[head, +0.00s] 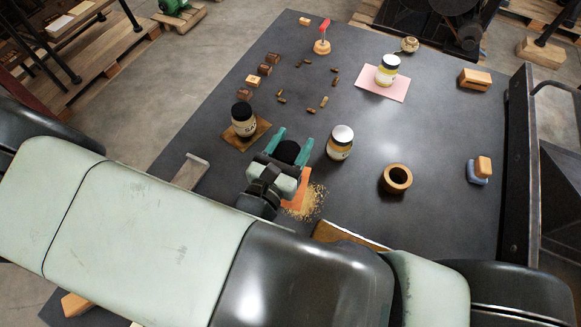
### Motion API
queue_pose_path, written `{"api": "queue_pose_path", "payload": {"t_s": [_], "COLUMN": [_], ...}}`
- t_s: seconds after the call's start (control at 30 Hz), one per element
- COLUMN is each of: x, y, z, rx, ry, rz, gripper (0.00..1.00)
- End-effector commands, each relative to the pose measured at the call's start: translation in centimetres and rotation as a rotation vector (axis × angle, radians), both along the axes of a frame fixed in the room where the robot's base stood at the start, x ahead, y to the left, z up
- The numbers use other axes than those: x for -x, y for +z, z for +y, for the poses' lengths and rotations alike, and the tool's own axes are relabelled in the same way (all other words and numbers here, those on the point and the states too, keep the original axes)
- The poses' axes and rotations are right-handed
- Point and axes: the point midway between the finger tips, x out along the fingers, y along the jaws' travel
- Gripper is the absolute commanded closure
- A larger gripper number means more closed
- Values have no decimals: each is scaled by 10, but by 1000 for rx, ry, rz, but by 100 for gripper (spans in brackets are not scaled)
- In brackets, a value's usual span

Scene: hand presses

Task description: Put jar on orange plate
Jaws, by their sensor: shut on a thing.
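My gripper (293,141), with teal fingers, is shut on a jar with a black lid (287,152). The held jar's body is hidden by the gripper, and I cannot tell whether it touches anything below. The orange plate (301,184) shows just right of my gripper, partly covered by it. Another dark-lidded jar (244,120) stands on a brown plate (262,128) to the left. A white-lidded jar (340,143) stands on the bare table to the right. One more jar (387,70) stands on a pink plate (370,84) farther back.
Wood shavings (312,203) lie beside the orange plate. A wooden ring (397,178) stands to the right. The dark table (440,115) is clear at centre right.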

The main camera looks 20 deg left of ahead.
Motion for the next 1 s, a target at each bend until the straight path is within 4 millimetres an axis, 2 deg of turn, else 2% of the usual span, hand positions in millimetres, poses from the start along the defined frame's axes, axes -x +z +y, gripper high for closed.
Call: {"api": "queue_pose_path", "payload": {"t_s": [0.03, 0.23, 0.47, 0.87, 0.9, 1.0], "x": [0, 0, 0, 0, 0, 0], "y": [-10, -29, -62, -68, -69, -68], "z": [0, 0, 0, 0, 0, 0], "rx": [2, 0, 0, -1, -1, -1], "ry": [1, 0, 0, -1, -1, -1], "rz": [-2, -2, -3, -2, -1, -1], "gripper": [85, 85, 85, 85, 44, 28]}}
